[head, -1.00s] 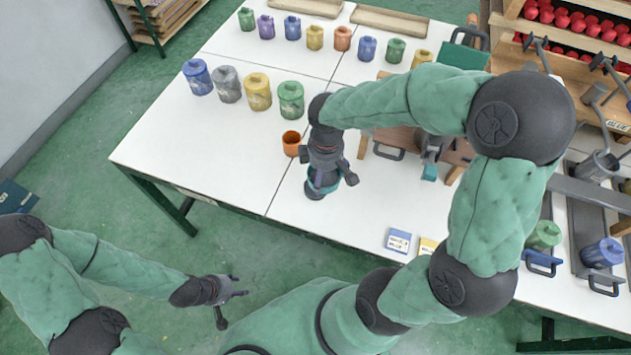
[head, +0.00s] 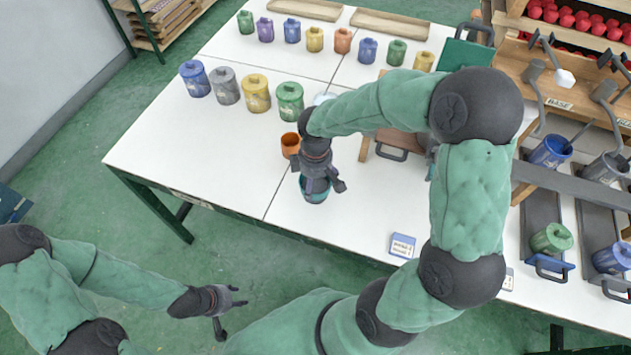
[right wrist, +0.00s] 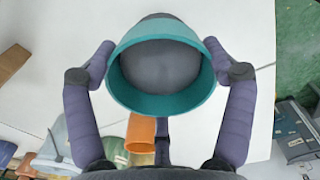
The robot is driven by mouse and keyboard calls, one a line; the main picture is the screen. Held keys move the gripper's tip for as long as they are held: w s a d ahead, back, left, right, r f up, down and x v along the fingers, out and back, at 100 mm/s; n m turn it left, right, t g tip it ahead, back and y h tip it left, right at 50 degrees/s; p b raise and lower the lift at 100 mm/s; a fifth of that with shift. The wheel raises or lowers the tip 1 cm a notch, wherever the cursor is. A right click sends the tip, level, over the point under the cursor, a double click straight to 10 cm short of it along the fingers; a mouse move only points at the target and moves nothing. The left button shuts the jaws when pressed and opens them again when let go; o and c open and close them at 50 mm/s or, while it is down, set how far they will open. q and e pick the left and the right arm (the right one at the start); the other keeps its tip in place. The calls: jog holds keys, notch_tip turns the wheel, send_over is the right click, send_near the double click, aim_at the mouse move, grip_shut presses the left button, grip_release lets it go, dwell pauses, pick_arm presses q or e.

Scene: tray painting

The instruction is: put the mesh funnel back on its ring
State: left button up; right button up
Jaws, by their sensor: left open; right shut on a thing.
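The mesh funnel (head: 315,197) has a teal rim, and the right wrist view shows its dark grey bowl (right wrist: 160,66) inside that rim. My right gripper (right wrist: 158,58) is shut on it, with a finger at each side of the rim. In the head view my right gripper (head: 320,182) holds it over the white table, near the front edge; its height is hard to tell. My left gripper (head: 228,304) is open and empty, out in front of the table. I cannot make out the funnel's ring; my right arm covers part of the table.
An orange cup (head: 290,145) stands close beside my right gripper. A pale blue-white object (head: 324,99) shows behind my right arm. Several lidded pots, among them a green one (head: 289,100), stand further back. A small blue-labelled box (head: 403,245) lies to the right. The front left tabletop is clear.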

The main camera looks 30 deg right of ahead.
aim_at(316, 187)
jog(key=shift+f, duration=0.2)
jog(key=o, duration=1.1)
notch_tip(316, 187, up, 12)
jog(key=p, duration=0.5)
jog(key=shift+r, duration=0.25)
